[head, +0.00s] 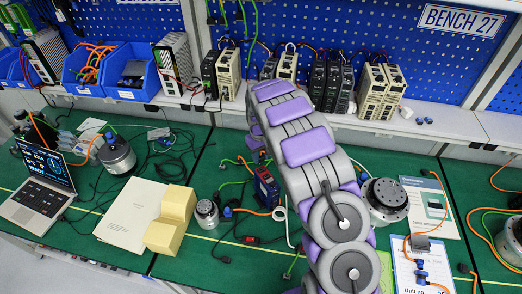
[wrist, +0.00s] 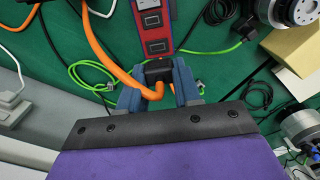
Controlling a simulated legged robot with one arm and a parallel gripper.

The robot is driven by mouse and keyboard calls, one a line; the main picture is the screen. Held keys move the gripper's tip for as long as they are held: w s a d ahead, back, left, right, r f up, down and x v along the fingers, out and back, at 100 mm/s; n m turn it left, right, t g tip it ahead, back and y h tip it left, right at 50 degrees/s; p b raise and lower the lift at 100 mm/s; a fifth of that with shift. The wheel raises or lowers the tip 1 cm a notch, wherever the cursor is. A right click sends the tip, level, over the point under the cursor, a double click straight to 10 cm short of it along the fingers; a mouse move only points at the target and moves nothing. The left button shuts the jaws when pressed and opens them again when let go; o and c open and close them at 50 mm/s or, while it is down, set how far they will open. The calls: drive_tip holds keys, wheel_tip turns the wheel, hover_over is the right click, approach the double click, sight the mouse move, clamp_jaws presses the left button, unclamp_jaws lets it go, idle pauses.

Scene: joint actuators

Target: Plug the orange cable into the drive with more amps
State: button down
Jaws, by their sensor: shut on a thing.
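My gripper (wrist: 158,88) shows at the bottom of the wrist view, its blue fingers shut on the black plug (wrist: 157,70) of the orange cable (wrist: 105,57). The cable bends out below the plug and runs up to the left. The plug is in line with the near end of a red and blue drive (wrist: 165,38) and meets it; I cannot tell how deep it sits. In the head view this drive (head: 266,187) stands on the green bench, left of my purple arm. My gripper is hidden there. The amp ratings are too small to read.
Motors (head: 384,200), (head: 207,213) and yellow blocks (head: 170,220) stand on the bench. Green cable (wrist: 90,75) loops beside the drive. A laptop (head: 43,182) is at the left. Several drive units (head: 379,92) stand on the back shelf. Dark cables lie across the bench.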

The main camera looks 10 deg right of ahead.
sight(262, 161)
drive_tip(key=shift+a+f, duration=0.15)
drive_tip(key=shift+f, duration=0.25)
drive_tip(key=shift+d+f+b, duration=0.35)
drive_tip(key=shift+d+f, duration=0.1)
drive_tip(key=shift+f, duration=0.35)
drive_tip(key=shift+d+f, duration=0.1)
drive_tip(key=shift+f, duration=0.4)
drive_tip(key=shift+a+f, duration=0.2)
drive_tip(key=shift+f, duration=0.15)
drive_tip(key=shift+a, duration=0.2)
drive_tip(key=shift+d, duration=0.25)
drive_tip(key=shift+s+a+f, duration=0.1)
drive_tip(key=shift+f, duration=0.45)
drive_tip(key=c, duration=0.7)
unclamp_jaws()
